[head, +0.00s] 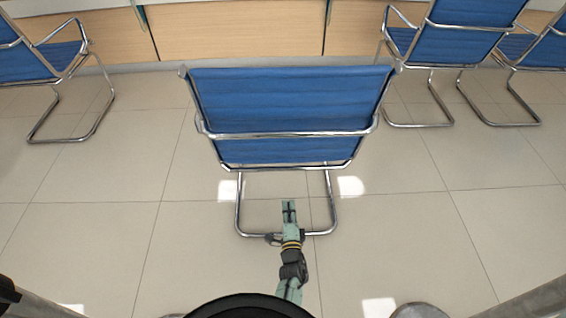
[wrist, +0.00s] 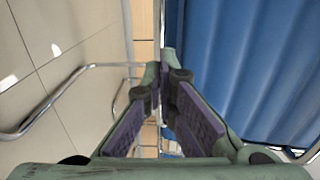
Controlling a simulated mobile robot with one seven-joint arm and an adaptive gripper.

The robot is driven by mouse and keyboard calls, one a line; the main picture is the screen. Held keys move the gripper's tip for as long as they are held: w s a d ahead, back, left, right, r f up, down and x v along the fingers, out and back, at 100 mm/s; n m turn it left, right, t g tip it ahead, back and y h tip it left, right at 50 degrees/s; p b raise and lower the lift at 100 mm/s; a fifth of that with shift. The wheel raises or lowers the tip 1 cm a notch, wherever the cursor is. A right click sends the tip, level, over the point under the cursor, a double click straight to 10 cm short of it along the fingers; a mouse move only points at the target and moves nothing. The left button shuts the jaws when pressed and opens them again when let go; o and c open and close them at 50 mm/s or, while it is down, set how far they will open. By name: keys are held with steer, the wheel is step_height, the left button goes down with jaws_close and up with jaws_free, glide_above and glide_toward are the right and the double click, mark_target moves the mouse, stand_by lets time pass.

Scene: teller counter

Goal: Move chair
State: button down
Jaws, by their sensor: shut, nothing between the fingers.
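A blue chair (head: 290,102) with a chrome tube frame stands in the middle of the head view, its back towards me. Its bent chrome base (head: 333,205) rests on the floor. My gripper (head: 289,203) is low behind the chair, over the base and below the seat in the picture. In the wrist view, the blue chair fabric (wrist: 240,70) fills the right side and a chrome tube (wrist: 50,105) runs along the left. My gripper (wrist: 166,62) shows there with its fingertips together and nothing between them. I cannot tell whether it touches the chair.
Another blue chair (head: 40,62) stands at the left, and two more stand at the right, one of them nearer the middle (head: 460,45). A wood-panelled counter (head: 240,30) runs along the back. The tiled floor (head: 440,235) is clear on both sides of the middle chair.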

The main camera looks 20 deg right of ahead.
steer(key=b, duration=0.8)
glide_toward(286, 170)
steer(key=x, duration=0.5)
steer(key=shift+x, duration=0.95)
